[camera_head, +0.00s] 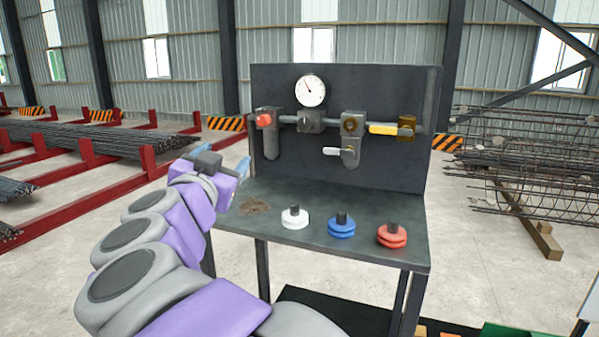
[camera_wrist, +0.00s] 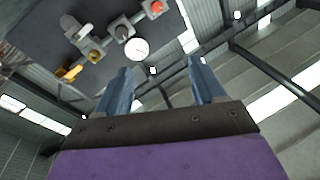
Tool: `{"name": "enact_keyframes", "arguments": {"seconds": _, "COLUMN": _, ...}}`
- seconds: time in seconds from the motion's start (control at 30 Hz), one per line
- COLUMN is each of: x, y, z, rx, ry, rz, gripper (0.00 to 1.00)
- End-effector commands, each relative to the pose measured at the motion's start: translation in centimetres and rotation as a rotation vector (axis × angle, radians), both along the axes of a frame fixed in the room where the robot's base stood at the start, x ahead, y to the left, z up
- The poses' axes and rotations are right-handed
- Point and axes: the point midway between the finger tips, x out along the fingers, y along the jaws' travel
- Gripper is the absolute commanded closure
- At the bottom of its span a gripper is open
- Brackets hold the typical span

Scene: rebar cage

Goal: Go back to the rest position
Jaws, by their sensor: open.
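My gripper (camera_wrist: 163,92) shows in the wrist view with its two blue fingers spread apart and nothing between them. In the head view my gripper (camera_head: 216,166) is at the end of my purple and grey arm, in front of the left edge of the workbench. It is apart from the bench panel and from the things on the bench top. The wrist view is rolled over and shows the panel at its upper left.
The workbench (camera_head: 340,246) carries a white disc (camera_head: 294,219), a blue disc (camera_head: 342,228) and a red disc (camera_head: 392,238). Its back panel (camera_head: 400,165) holds a gauge (camera_head: 311,90), pipes and a yellow-handled valve (camera_head: 383,129). Red racks stand left; a rebar cage (camera_head: 530,150) stands right.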

Motion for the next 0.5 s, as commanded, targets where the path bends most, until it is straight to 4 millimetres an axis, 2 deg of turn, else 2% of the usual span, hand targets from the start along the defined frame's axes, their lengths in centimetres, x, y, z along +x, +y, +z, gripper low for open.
{"name": "enact_keyframes", "arguments": {"seconds": 0.17, "x": 1.2, "y": -0.9, "z": -3.4, "rx": -0.042, "ry": 0.010, "rz": 0.167, "gripper": 0.31}}
{"name": "enact_keyframes", "arguments": {"seconds": 0.27, "x": 1.1, "y": -1.3, "z": -7.1, "rx": -0.081, "ry": 0.068, "rz": 0.298, "gripper": 0.31}}
{"name": "enact_keyframes", "arguments": {"seconds": 0.37, "x": 0.2, "y": -1.9, "z": -11.9, "rx": -0.123, "ry": 0.163, "rz": 0.418, "gripper": 0.31}}
{"name": "enact_keyframes", "arguments": {"seconds": 0.5, "x": -2.4, "y": -3.5, "z": -20.4, "rx": -0.182, "ry": 0.364, "rz": 0.548, "gripper": 0.31}}
